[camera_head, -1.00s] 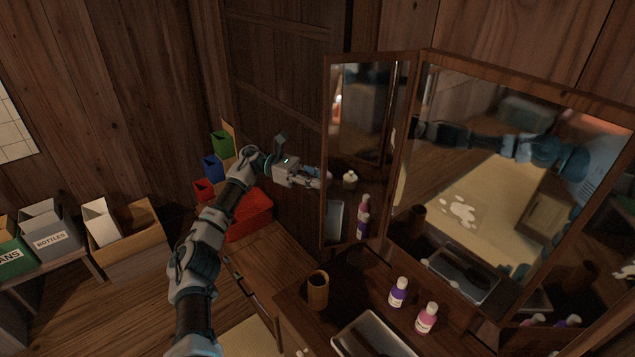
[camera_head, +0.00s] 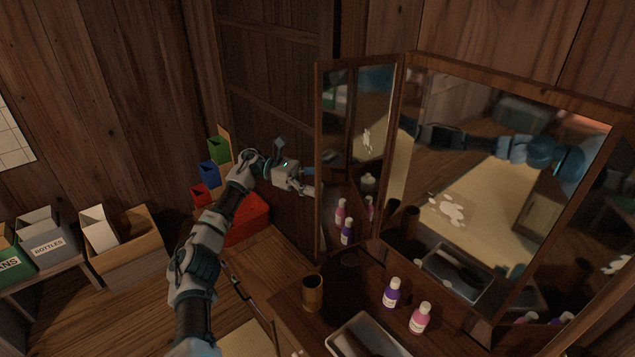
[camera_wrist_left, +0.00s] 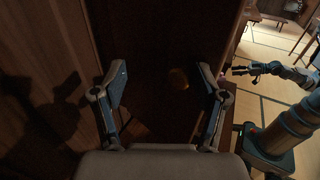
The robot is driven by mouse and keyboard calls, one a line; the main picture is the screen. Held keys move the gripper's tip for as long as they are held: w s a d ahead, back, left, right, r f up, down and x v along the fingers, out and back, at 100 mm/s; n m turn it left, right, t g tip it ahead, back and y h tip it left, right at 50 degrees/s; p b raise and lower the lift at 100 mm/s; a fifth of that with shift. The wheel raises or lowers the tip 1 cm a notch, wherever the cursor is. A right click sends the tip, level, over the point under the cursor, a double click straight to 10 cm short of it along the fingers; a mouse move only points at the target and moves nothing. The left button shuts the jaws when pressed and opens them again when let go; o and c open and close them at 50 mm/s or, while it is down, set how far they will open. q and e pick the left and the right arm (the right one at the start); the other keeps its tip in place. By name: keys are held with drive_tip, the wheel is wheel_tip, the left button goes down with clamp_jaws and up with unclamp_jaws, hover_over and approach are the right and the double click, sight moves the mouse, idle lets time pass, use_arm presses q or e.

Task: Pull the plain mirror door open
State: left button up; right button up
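A three-part mirror stands on the dark wooden dresser. Its narrow left mirror door (camera_head: 337,140) has a plain brown frame and stands angled out from the wide centre mirror (camera_head: 480,130). My left gripper (camera_head: 310,190) is at the outer edge of this door, its fingertips close to the frame and partly behind it. Whether they touch it I cannot tell. In the left wrist view the two fingers of my left gripper (camera_wrist_left: 163,78) are spread, with a dark brown surface beyond and nothing clearly held. My right gripper does not show directly in the head view.
A brown cup (camera_head: 313,293), a purple bottle (camera_head: 391,293), a pink bottle (camera_head: 420,318) and a tray (camera_head: 345,340) stand on the dresser below the mirrors. A red box (camera_head: 247,222) lies behind my left arm. Sorting bins (camera_head: 45,232) are at left.

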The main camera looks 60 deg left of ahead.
use_arm(q)
drive_tip(key=shift+a+f, duration=0.15)
drive_tip(key=shift+a, duration=0.45)
drive_tip(key=shift+d, duration=0.25)
drive_tip(key=v, duration=0.7)
drive_tip(key=shift+a, duration=0.35)
drive_tip(key=shift+s, duration=0.15)
